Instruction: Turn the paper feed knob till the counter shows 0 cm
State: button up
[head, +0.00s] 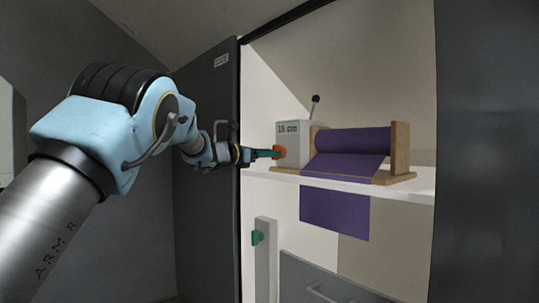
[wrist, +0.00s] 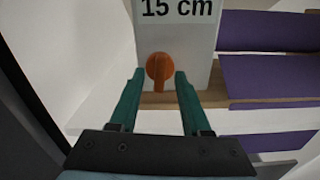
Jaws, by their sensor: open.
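The orange paper feed knob (wrist: 160,70) is on the front of a pale grey box (wrist: 188,40). In the head view my gripper (head: 272,153) reaches the knob (head: 280,152) from the left. A purple paper roll (head: 352,140) lies in a wooden holder (head: 400,150) beside the box.
The box and holder stand on a white shelf (head: 420,184) inside a cabinet. A purple sheet (head: 335,213) hangs over the shelf's front edge. A dark panel (head: 205,150) stands close behind my arm. A black-knobbed lever (head: 315,100) rises behind the box. A drawer (head: 325,285) is below.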

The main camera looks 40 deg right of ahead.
jog(key=shift+d, duration=0.2)
grip_shut()
dwell(0.3)
